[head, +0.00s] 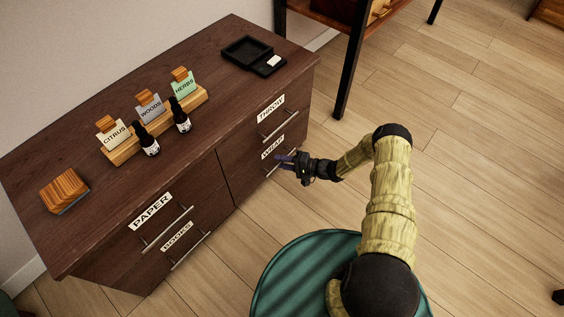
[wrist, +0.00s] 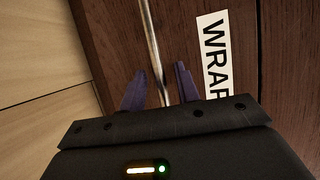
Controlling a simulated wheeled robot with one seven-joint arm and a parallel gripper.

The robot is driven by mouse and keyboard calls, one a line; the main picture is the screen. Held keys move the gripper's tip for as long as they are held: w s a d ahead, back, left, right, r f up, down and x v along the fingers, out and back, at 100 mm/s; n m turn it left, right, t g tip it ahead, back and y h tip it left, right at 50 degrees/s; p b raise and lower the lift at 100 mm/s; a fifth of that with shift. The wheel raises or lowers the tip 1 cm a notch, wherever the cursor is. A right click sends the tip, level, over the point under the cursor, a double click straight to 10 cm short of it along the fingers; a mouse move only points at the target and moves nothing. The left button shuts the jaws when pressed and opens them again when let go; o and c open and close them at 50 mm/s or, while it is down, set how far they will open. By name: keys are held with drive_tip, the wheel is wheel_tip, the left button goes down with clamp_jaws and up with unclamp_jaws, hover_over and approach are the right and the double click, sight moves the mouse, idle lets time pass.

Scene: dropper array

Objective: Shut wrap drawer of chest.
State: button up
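The dark brown chest (head: 222,193) stands against the wall. Its wrap drawer (head: 259,165) is the lower right one, with a white WRAP label (head: 272,147) that also shows in the wrist view (wrist: 213,55). The drawer front looks flush or nearly so with the chest; my arm hides part of it and any small gap is hard to tell. My gripper (head: 283,159) is at this drawer's bar handle (wrist: 151,30). In the wrist view the purple fingers (wrist: 160,72) are apart, one on each side of the bar; contact is not clear.
The throw drawer (head: 284,116) is above; paper (head: 150,211) and books (head: 178,237) drawers are to the left. The chest top holds bottles (head: 146,141), a labelled card stand (head: 155,131), a wooden block (head: 64,189) and a black tray (head: 243,49).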

drive_tip(key=p+v, duration=0.5)
drive_tip(key=v, duration=1.2)
drive_tip(key=shift+r, duration=0.2)
